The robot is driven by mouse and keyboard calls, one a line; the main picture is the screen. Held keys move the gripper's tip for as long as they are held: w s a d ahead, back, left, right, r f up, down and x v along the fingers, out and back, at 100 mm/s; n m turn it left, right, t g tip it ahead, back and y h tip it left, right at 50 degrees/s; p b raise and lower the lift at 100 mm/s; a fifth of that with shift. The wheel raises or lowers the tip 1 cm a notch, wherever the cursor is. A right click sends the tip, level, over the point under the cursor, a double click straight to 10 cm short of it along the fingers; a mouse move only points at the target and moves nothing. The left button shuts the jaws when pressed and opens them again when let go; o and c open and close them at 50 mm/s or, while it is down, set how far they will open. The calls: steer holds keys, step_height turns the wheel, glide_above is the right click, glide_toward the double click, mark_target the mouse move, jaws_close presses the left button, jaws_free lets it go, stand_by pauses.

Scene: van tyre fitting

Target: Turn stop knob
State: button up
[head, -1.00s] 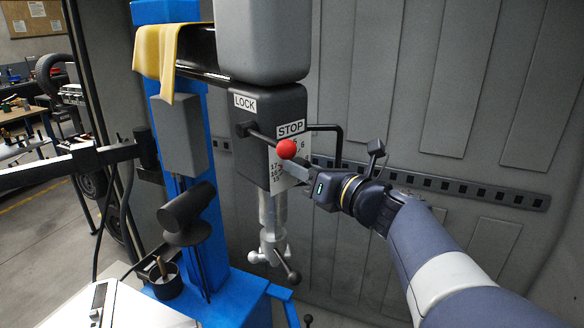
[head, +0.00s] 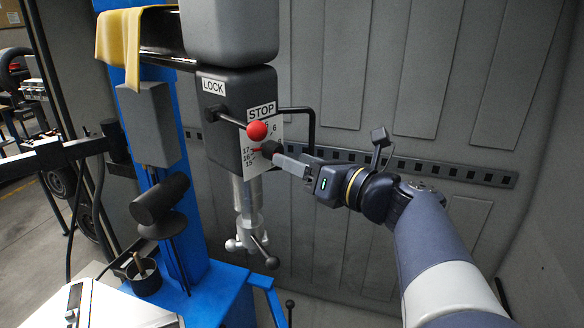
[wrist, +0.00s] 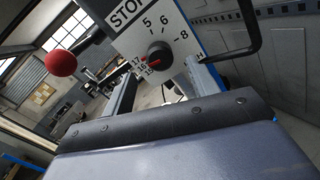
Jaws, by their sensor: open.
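The stop knob (wrist: 159,52) is a small black knob with a red pointer line on a white dial plate (wrist: 183,27) with numbers, below the STOP label. In the head view the knob (head: 270,148) shows just past my gripper's tip. My gripper (head: 277,156) comes in from the right, beside the knob. In the wrist view its two fingers (wrist: 163,88) stand apart, one lower left and one lower right of the knob, with nothing between them. The red pointer points to the left, toward the numbers around 16.
A lever with a red ball (head: 257,131) sticks out close above my gripper. A black bent handle (head: 312,122) stands behind. The LOCK label (head: 213,87) is on the dark head's side. The clamp spindle (head: 244,205) hangs below. The blue column (head: 152,110) stands left.

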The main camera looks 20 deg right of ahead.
mark_target(271, 150)
steer(key=shift+b+v, duration=0.35)
steer(key=shift+v, duration=2.1)
steer(key=shift+p+x, duration=1.1)
steer(key=shift+x, duration=4.35)
